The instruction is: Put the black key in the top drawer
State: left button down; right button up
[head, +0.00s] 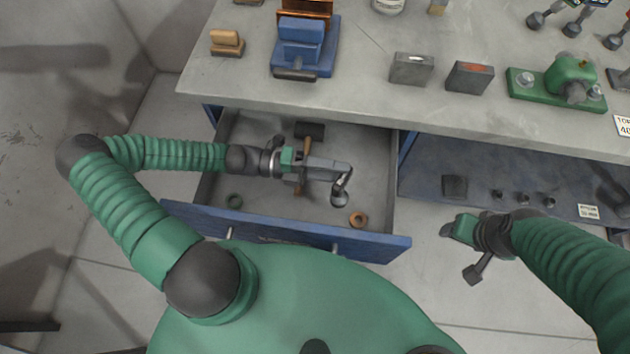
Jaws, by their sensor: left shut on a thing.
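The top drawer (373,243) is pulled out below the bench, with a blue front and a grey inside. My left gripper (343,172) is over the drawer's inside, shut on the black key (339,197). The key is small and dark, with a rounded end hanging below the jaws. I cannot tell whether it touches the drawer floor. My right gripper (457,230) is right of the drawer, in front of the lower shelf; its jaws are not clear.
A hammer (309,130) lies in the drawer, partly behind my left gripper. A blue vise (302,45), blocks and a green tool (571,78) stand on the bench (350,90).

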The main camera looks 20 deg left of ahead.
pick_arm(q)
jog(key=f, duration=0.2)
jog(key=f+b, duration=0.1)
jog(key=f, duration=0.2)
jog(key=d+f+b, duration=0.1)
jog(key=f, duration=0.1)
jog(key=shift+f, duration=0.4)
jog(key=shift+a, duration=0.35)
jog(key=c, duration=1.1)
grip_release()
jog(key=shift+o, duration=1.4)
jog(key=shift+d, duration=0.15)
jog(key=v, duration=0.7)
jog(key=shift+a+p, duration=0.35)
jog(key=shift+p, duration=0.05)
jog(key=shift+s, duration=0.1)
